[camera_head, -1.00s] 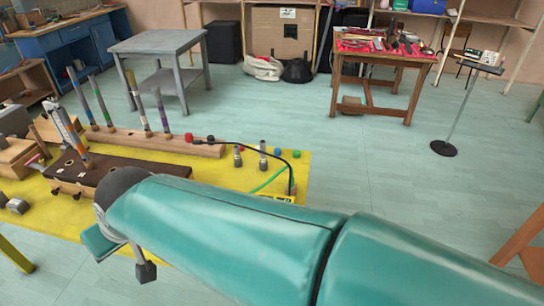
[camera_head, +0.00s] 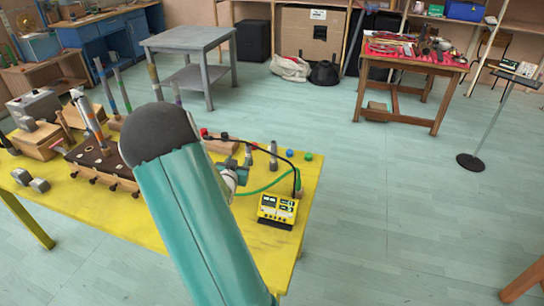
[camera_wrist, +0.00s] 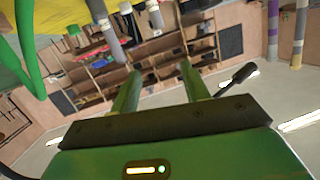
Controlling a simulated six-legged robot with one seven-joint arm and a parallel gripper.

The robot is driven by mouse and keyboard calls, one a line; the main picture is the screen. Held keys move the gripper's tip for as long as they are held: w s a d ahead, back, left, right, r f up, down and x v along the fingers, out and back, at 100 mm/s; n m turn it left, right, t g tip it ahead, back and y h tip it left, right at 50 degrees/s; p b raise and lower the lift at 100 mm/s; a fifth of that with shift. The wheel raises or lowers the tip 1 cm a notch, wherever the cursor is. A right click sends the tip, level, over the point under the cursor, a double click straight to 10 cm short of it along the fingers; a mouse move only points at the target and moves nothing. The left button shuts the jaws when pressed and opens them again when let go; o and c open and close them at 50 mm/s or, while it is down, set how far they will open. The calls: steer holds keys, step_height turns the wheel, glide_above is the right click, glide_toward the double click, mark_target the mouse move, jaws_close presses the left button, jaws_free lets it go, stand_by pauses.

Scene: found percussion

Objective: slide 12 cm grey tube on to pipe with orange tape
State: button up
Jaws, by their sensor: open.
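Grey tubes stand upright on the yellow table in the head view, one taller (camera_head: 273,156) and one shorter (camera_head: 248,154). Grey tubes also hang into the top of the tilted wrist view, the nearest (camera_wrist: 107,32) above and left of my fingers. I cannot tell which is 12 cm long. Several taped pipes stand in a wooden rack; one has olive-brown tape (camera_head: 153,76), another purple tape (camera_head: 177,94). My arm hides part of the rack.
A yellow electronic box (camera_head: 277,210) with a black cable and green lead sits near the table's right side.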

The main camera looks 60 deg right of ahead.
mark_target(273, 145)
steer(key=s+d+f+g+h, duration=0.2)
steer(key=s+d+f+h, duration=0.1)
steer(key=s+d, duration=0.3)
steer(key=shift+m, duration=0.3)
steer(key=d, duration=0.4)
steer(key=w+d, duration=0.1)
steer(key=d, duration=0.7)
steer(key=shift+w+d+r, duration=0.1)
steer(key=shift+w+d, duration=0.05)
steer(key=shift+d, duration=0.2)
steer(key=shift+c, duration=0.5)
jaws_close()
